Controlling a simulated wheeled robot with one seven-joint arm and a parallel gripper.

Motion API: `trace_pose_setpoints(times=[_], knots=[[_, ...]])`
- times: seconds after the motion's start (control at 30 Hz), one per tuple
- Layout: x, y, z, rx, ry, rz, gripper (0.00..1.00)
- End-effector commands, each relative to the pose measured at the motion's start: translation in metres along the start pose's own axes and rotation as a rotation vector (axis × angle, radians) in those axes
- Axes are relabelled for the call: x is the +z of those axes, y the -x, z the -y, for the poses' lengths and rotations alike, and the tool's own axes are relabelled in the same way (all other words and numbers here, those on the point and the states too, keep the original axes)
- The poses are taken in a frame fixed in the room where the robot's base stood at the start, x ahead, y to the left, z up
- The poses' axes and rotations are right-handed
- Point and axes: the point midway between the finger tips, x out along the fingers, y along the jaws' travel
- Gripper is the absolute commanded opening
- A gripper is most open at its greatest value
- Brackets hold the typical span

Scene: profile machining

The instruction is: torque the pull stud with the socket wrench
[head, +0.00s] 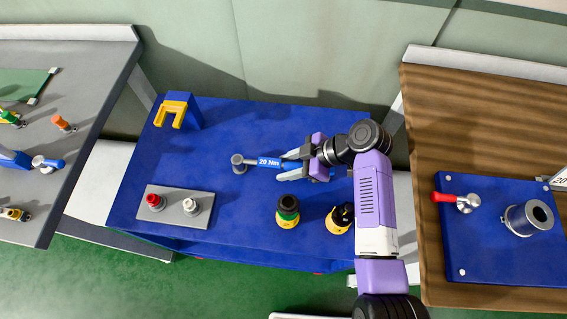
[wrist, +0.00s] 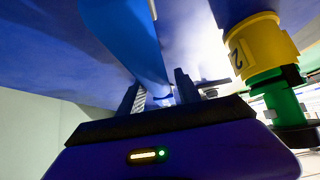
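The socket wrench (head: 268,162) lies across the blue table, its grey round head (head: 238,163) to the left and its "20 Nm" label facing up. My gripper (head: 290,166) is at the right end of the wrench, with a finger on either side of the blue handle. In the wrist view the handle (wrist: 135,40) runs between the fingers (wrist: 163,95), with a gap showing beside it. The gripper looks open around it. Two small stud-like parts, one red-topped (head: 155,202) and one pale-topped (head: 191,206), stand on a grey plate. I cannot tell which is the pull stud.
A yellow forked holder (head: 172,112) stands at the table's back left. A blue fixture plate (head: 500,255) with a grey cylinder (head: 529,218) and red-handled lever (head: 458,200) is right.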

Motion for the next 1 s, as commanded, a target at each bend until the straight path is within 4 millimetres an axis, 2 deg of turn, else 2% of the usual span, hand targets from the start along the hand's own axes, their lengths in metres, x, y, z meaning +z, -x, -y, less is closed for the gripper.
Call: trace_pose_setpoints(times=[0.03, 0.17, 0.2, 1.0], knots=[[0.0, 0.0002, -0.0001, 0.0, 0.0, 0.0, 0.28], [0.0, 0.0003, -0.0001, 0.0, 0.0, 0.0, 0.03], [0.0, 0.0003, -0.0001, 0.0, 0.0, 0.0, 0.0], [-0.0002, 0.0006, -0.0002, 0.001, 0.0, 0.0, 0.0]])
